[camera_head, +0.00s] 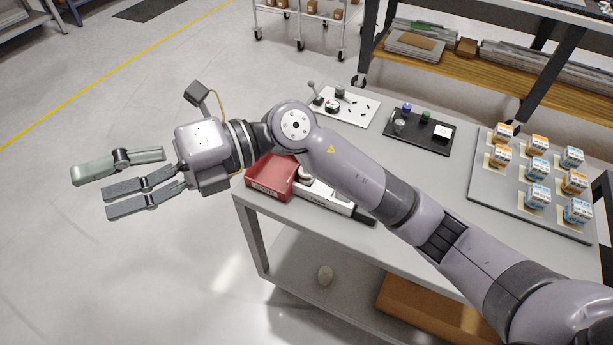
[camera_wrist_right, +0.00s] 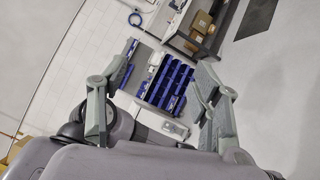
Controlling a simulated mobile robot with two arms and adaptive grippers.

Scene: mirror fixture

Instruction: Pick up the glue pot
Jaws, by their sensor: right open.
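No thing in view can be told for sure as the glue pot. Small pots and bottles, one with a blue top (camera_head: 407,107) and one with a green top (camera_head: 425,117), stand on a dark tray (camera_head: 432,146) on the table. My right gripper (camera_head: 92,189) is open and empty, out over the floor to the left of the table and well away from that tray. Its spread fingers also show in the right wrist view (camera_wrist_right: 162,78), with nothing between them. My left gripper is not in view.
A red bin (camera_head: 268,177) sits at the table's near left corner, partly behind my arm. A white plate (camera_head: 357,108) with small parts lies farther back. A grey board (camera_head: 483,198) with several small boxes lies at right. Blue bins (camera_wrist_right: 165,82) show in the wrist view.

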